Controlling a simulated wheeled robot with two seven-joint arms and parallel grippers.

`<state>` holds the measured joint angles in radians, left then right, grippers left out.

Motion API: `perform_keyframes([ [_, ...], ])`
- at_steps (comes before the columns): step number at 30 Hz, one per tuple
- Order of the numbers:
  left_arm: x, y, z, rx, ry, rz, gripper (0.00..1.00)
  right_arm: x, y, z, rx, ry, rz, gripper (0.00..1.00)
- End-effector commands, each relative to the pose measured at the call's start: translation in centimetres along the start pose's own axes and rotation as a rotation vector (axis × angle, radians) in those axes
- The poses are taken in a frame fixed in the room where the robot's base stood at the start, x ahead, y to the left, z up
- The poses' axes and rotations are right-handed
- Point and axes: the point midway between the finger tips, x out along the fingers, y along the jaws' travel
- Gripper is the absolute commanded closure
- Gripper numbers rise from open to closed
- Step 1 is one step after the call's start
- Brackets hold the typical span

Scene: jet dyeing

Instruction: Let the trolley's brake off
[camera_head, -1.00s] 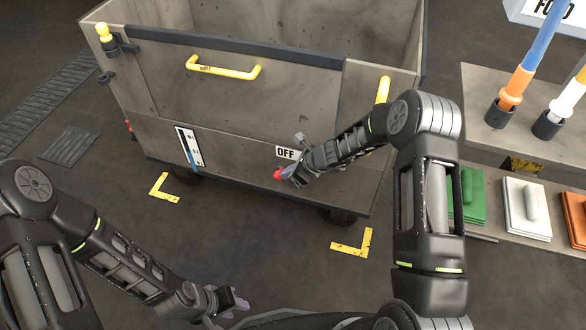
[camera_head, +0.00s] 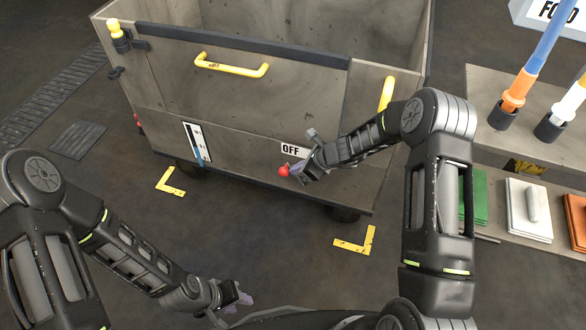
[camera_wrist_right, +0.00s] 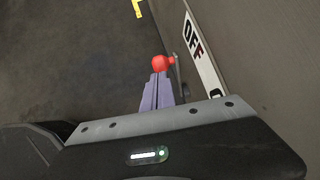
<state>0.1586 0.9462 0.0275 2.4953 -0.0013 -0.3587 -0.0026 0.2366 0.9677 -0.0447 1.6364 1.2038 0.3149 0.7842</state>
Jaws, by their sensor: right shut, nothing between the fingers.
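The trolley (camera_head: 240,108) is a large grey, open-topped cart with a yellow handle (camera_head: 231,70) on its near panel. A red ball-shaped knob (camera_head: 284,170) shows low on this panel, beside a white label reading OFF (camera_head: 291,148). My right gripper (camera_head: 297,170) is at the knob. In the right wrist view its two purple fingers (camera_wrist_right: 157,88) are shut together, with the red knob (camera_wrist_right: 162,63) just beyond their tips. I cannot tell whether they touch it. My left gripper (camera_head: 241,297) hangs low, away from the trolley; its finger gap is unclear.
Yellow corner marks (camera_head: 355,243) lie on the floor near the trolley's wheels. A bench (camera_head: 500,145) at the right holds orange and white handled tools, with coloured pads on a lower shelf.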

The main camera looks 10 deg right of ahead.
Motion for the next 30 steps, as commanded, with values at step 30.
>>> perform_keyframes([
  [30, -2.3, 0.9, 0.0, 0.001, 0.000, 0.000, 0.64, -10.7, -0.1, 0.7, -0.001, 0.000, 0.001, 1.00],
])
